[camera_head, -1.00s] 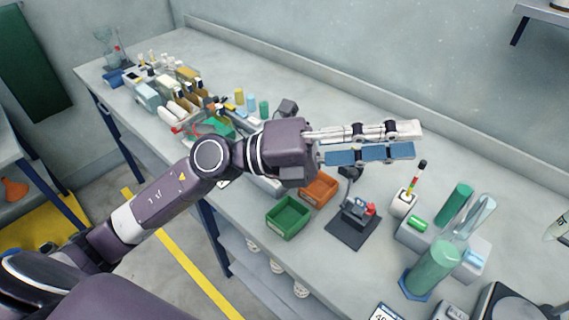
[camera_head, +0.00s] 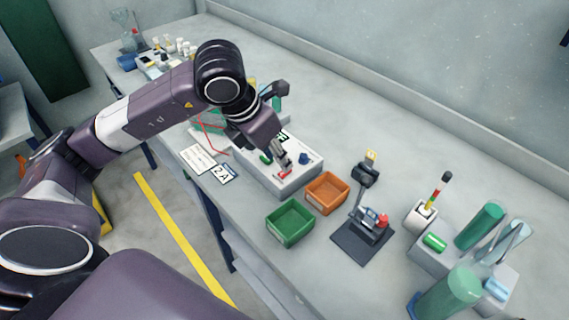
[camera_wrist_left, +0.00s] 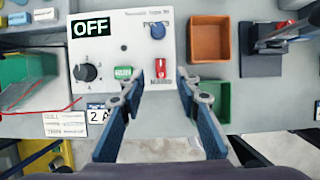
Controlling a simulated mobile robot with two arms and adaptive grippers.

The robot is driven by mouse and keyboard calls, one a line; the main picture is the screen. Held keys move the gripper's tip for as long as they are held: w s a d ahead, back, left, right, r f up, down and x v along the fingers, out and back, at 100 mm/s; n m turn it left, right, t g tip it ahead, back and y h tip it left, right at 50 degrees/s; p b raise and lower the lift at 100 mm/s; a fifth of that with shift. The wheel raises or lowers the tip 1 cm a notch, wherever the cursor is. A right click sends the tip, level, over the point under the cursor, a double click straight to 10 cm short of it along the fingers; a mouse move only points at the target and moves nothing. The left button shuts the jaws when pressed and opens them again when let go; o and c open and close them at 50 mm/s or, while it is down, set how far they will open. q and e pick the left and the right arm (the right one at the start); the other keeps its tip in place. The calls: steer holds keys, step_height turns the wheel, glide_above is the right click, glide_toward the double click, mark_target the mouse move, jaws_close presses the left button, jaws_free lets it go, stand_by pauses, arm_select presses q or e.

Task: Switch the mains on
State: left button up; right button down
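A white bench supply unit (camera_head: 262,178) stands on the bench; its panel (camera_wrist_left: 205,75) fills the upper middle of the left wrist view. The panel has a display reading OFF (camera_wrist_left: 91,28), a black knob (camera_wrist_left: 87,72), a green RUN button (camera_wrist_left: 123,72) and a red switch labelled MAINS (camera_wrist_left: 160,68). My left gripper (camera_head: 282,158) is over the unit, pointing down at the panel. In the left wrist view its fingers (camera_wrist_left: 158,78) are apart, one on each side of the red switch, with nothing held. Contact cannot be told. My right gripper is not in view.
Green (camera_head: 291,222) and orange (camera_head: 327,192) bins sit beside the unit. A dark-based stand (camera_head: 362,240) and a signal light (camera_head: 436,190) are further right. Cards (camera_head: 198,158) lie left of the unit.

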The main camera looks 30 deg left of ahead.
arm_select(q)
steer(key=x, duration=0.5)
steer(key=shift+d+f+p, duration=0.1)
steer(key=shift+p, duration=0.2)
jaws_close()
